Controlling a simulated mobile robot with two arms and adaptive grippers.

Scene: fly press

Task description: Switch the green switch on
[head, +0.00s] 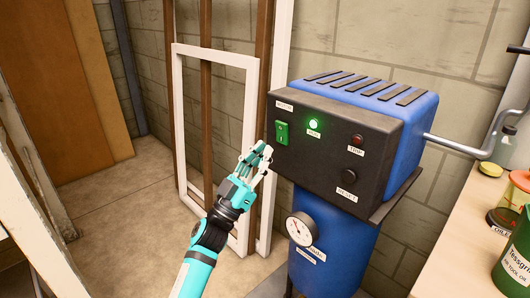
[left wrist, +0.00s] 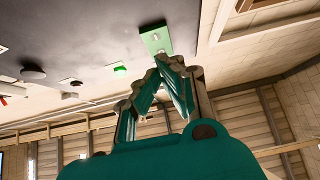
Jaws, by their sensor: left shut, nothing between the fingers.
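The green switch (head: 282,133) is on the left of the dark front panel of a blue machine, under a small label. The green lamp (head: 313,124) to its right is lit. My left gripper (head: 262,152) is shut and empty, just below and left of the switch in the head view. In the left wrist view the green switch (left wrist: 155,40) is just beyond the shut fingertips (left wrist: 172,66); I cannot tell whether they touch it. The lit green lamp also shows there (left wrist: 120,71). My right gripper is not in view.
The panel also carries a red lamp (head: 357,139) and a black knob (head: 354,151). A pressure gauge (head: 301,228) sits below the panel. White frames (head: 180,120) lean on the wall at left. A bench (head: 455,235) with cans stands at right.

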